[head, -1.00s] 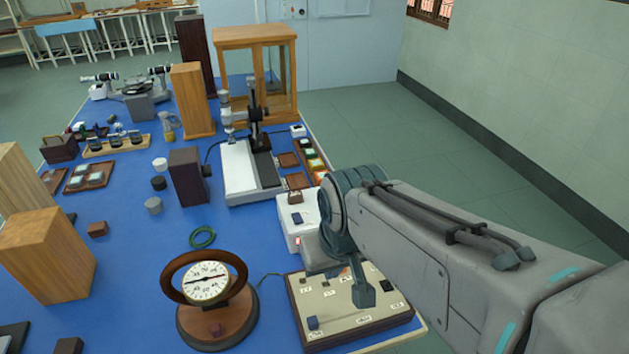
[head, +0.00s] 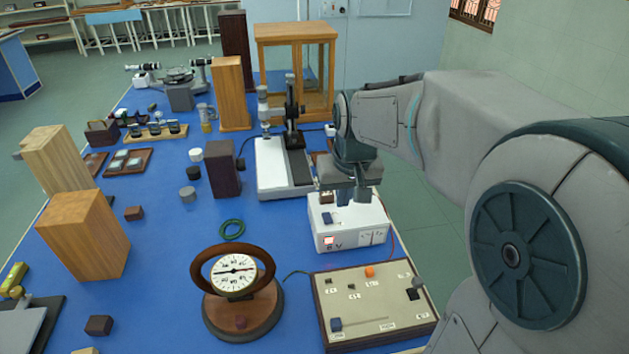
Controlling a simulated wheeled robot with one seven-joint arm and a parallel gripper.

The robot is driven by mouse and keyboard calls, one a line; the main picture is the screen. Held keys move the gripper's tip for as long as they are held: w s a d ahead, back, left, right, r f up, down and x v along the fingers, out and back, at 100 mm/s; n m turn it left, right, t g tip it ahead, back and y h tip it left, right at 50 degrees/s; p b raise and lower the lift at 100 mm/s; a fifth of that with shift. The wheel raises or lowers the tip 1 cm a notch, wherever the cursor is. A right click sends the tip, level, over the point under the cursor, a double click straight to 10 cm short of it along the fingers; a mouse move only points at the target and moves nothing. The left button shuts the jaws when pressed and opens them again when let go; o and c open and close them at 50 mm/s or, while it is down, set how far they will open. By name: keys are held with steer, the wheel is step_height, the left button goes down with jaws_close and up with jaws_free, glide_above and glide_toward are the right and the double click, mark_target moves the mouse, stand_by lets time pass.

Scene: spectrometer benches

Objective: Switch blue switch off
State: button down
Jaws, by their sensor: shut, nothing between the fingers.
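A white box (head: 351,231) stands at the right edge of the blue bench. On its top is a small blue switch (head: 328,218). A beige control panel (head: 375,300) in front of it carries a blue knob (head: 337,324) at its near left end. My gripper (head: 352,198) is shut and empty, pointing down over the back part of the white box, a little right of and behind the blue switch. The blue switch is uncovered; whether it stands on or off is too small to tell. I cannot tell if the fingertips touch the box.
A microscope-like instrument (head: 283,168) stands just behind the white box. A round dial on a wooden base (head: 240,305) stands left of the panel. Wires run beside the box and panel.

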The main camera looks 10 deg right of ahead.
steer(key=w+f, duration=0.2)
steer(key=w, duration=0.8)
steer(key=shift+w+d, duration=0.1)
steer(key=p, duration=0.2)
glide_above(328, 219)
steer(key=f, duration=1.2)
steer(key=shift+s+f, duration=0.1)
steer(key=shift+s, duration=0.15)
steer(key=shift+s+f, duration=0.1)
steer(key=shift+f, duration=0.65)
